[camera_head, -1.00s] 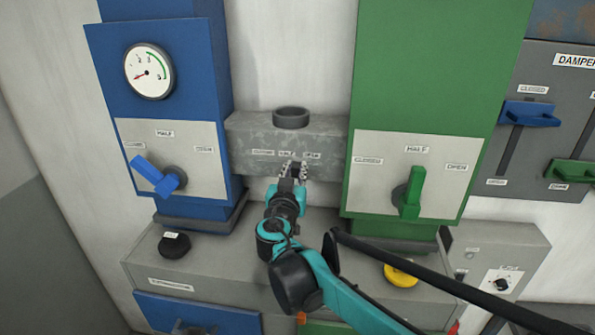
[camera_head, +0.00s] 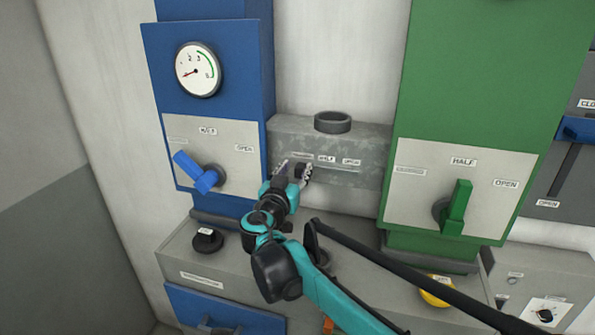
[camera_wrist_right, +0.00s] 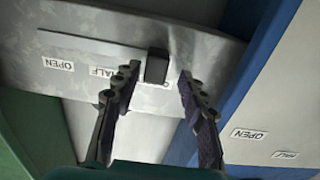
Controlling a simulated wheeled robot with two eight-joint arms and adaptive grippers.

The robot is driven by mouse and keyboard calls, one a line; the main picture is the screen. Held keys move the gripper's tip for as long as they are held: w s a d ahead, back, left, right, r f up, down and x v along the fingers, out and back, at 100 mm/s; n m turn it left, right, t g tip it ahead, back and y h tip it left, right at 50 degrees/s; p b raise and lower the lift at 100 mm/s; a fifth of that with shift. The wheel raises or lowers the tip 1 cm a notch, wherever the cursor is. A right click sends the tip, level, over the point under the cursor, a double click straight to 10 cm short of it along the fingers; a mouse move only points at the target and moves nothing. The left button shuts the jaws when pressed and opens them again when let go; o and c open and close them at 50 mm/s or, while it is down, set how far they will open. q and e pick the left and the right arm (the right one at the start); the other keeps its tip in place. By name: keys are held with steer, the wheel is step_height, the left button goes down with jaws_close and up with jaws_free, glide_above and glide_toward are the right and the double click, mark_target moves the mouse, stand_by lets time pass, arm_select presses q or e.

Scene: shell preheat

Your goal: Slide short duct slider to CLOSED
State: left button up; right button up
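The short duct slider is a small dark knob (camera_wrist_right: 157,66) on a slot in the grey metal duct (camera_head: 375,150), between the blue and green cabinets. In the head view it sits below the CLOSED label (camera_head: 302,156), left of HALF (camera_head: 326,158) and OPEN (camera_head: 351,161). In the wrist view it is at the slot's right end; the label beside it is mostly hidden. My right gripper (camera_head: 293,170) is at the knob. Its fingers (camera_wrist_right: 159,80) stand open on either side of the knob, with a visible gap at each side. My left gripper is out of view.
A blue cabinet (camera_head: 212,105) with a gauge and blue lever (camera_head: 195,172) stands left. A green cabinet (camera_head: 480,90) with a green lever (camera_head: 455,208) stands close right. Below is a grey ledge (camera_head: 185,255) with a black knob (camera_head: 207,240) and a yellow knob (camera_head: 437,291).

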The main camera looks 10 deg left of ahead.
steer(key=s+a, duration=0.1)
steer(key=s, duration=1.1)
steer(key=shift+a, duration=0.4)
steer(key=shift+w, duration=0.1)
steer(key=s+d+f+g+h, duration=0.15)
steer(key=d+f, duration=0.25)
steer(key=d, duration=0.4)
steer(key=s+d+f+g, duration=0.2)
steer(key=d+f+g, duration=0.15)
steer(key=d, duration=0.45)
steer(key=s+d+f+g, duration=0.2)
steer(key=d+f, duration=0.3)
steer(key=d, duration=0.2)
steer(key=s+d+f+g+y, duration=0.1)
steer(key=s+d+f+g, duration=0.1)
steer(key=s+d+f, duration=0.45)
steer(key=s+f+n+g+y, duration=0.1)
steer(key=s+f+g+y, duration=0.15)
steer(key=s+f, duration=0.6)
step_height(320, 180, down, 26)
steer(key=s+b, duration=0.1)
steer(key=b, duration=2.7)
steer(key=shift+n+t+y, duration=0.3)
steer(key=shift+t+y, duration=0.1)
steer(key=shift+t, duration=0.05)
